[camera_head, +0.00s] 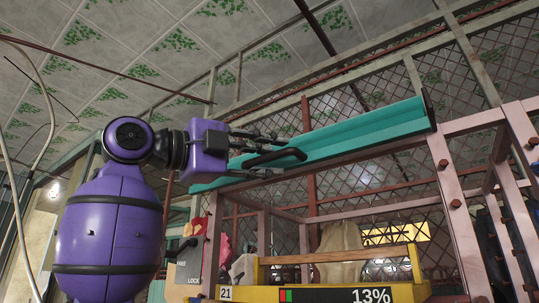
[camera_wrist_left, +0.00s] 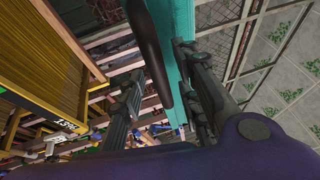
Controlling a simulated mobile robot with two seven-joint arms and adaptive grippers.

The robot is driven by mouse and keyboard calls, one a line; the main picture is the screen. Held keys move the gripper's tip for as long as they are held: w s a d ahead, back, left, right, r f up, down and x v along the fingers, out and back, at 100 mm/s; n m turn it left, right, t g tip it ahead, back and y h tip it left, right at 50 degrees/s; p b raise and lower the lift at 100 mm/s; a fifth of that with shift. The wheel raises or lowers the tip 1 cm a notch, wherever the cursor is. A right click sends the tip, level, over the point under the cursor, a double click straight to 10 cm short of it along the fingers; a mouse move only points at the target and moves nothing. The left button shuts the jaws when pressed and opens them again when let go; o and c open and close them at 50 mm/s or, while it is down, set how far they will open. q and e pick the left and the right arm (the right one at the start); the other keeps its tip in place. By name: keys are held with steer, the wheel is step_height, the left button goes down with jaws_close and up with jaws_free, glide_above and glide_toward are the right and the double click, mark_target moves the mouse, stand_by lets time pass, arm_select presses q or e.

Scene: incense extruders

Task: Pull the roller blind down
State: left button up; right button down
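The roller blind (camera_head: 350,134) is a teal slatted bar across the top of a pink frame, with a black curved handle (camera_head: 290,155) on its front. My left gripper (camera_head: 272,156) is at the handle, with one finger above it and one below. In the left wrist view the fingers (camera_wrist_left: 162,100) stand apart, and the black handle (camera_wrist_left: 149,45) reaches down between them. The teal blind (camera_wrist_left: 178,22) is beside it. I see no clear grip on the handle; whether a finger touches it I cannot tell. My right gripper is not in view.
The pink frame (camera_head: 459,205) with bolts stands under the blind. Inside it are a yellow box (camera_head: 345,258) and a beige sack (camera_head: 338,240). A display reading 13% (camera_head: 371,296) and a lever panel marked LOCK (camera_head: 187,272) are in front. Mesh walls stand behind.

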arm_select(q)
steer(key=shift+s+d+r, duration=0.1)
steer(key=shift+d+r, duration=0.05)
steer(key=shift+d, duration=0.05)
jaws_close()
stand_by(0.3)
